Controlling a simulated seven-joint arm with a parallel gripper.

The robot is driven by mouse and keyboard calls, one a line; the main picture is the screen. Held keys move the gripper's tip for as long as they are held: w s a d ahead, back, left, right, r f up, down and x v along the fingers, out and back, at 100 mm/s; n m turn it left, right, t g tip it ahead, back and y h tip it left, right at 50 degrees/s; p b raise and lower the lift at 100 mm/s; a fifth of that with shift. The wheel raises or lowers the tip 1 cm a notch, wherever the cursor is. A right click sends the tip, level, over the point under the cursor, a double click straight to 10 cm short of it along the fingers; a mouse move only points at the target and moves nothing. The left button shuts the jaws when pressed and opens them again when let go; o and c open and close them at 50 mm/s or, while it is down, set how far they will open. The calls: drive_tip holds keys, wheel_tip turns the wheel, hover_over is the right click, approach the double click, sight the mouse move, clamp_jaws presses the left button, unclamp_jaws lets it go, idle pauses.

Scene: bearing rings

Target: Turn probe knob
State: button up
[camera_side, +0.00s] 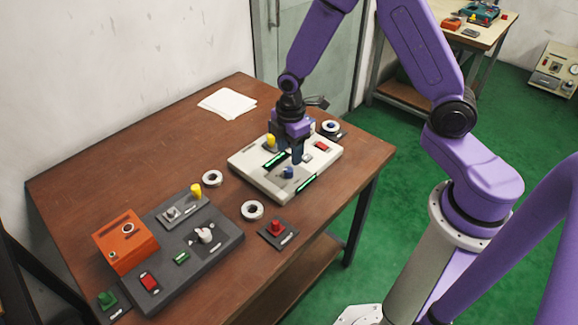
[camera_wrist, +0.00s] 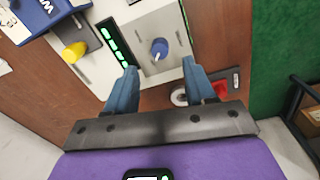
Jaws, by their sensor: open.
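A blue knob (camera_side: 287,172) stands on the front part of a white panel box (camera_side: 258,180). In the wrist view the blue knob (camera_wrist: 159,48) sits on a pale plate, ahead of the gap between my fingers. No label naming the probe knob is readable. My gripper (camera_side: 297,156) is over the white box, just above and beside the blue knob, pointing down. In the wrist view my gripper (camera_wrist: 158,72) has its two blue-grey fingers wide apart with nothing between the tips.
The white box also bears a yellow knob (camera_side: 270,141), green-lit strips (camera_side: 307,184) and a red switch (camera_side: 322,146). Bearing rings (camera_side: 252,210) lie nearby. A dark grey panel (camera_side: 218,240) and an orange box (camera_side: 125,240) stand at left. Bare wood (camera_side: 130,150) is free behind.

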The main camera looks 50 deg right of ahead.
sight(289, 169)
drive_tip(key=shift+w+f, duration=0.1)
drive_tip(key=shift+f, duration=3.25)
drive_tip(key=shift+c, duration=0.3)
clamp_jaws()
